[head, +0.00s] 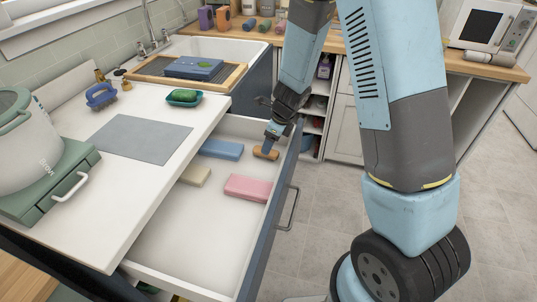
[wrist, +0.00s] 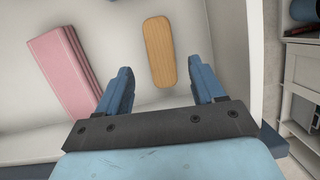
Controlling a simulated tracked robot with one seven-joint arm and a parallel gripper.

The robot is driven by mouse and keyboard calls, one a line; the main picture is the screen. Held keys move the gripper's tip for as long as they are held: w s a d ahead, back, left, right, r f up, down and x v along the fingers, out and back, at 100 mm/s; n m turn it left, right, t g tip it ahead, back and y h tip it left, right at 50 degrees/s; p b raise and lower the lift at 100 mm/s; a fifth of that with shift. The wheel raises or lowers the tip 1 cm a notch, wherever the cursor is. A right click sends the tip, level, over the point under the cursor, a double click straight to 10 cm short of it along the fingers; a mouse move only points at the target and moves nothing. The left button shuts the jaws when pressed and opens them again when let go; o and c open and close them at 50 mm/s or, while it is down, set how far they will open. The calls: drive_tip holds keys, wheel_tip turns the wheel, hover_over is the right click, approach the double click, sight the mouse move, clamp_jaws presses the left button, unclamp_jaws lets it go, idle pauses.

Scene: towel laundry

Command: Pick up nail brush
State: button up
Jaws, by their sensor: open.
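The nail brush appears as a small wooden oblong (head: 266,154) lying in the open drawer, near its far right corner. In the wrist view the wooden oblong (wrist: 159,45) lies just ahead of my fingers, roughly lined up with the gap between them. Its bristles are not visible. My gripper (head: 269,145) points down into the drawer just above the brush. In the wrist view my gripper (wrist: 160,72) is open, with nothing between its blue fingers. I cannot tell the exact height left between fingers and brush.
The drawer (head: 165,240) also holds a pink folded towel (head: 248,188), a blue one (head: 221,149) and a beige one (head: 195,175). The drawer wall (wrist: 232,50) stands close to the right of my gripper.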

drive_tip(key=shift+x, duration=2.75)
drive_tip(key=shift+c, duration=0.2)
drive_tip(key=c, duration=1)
drive_tip(key=shift+r, duration=0.1)
wheel_tip(320, 180, up, 10)
drive_tip(key=shift+f, duration=0.1)
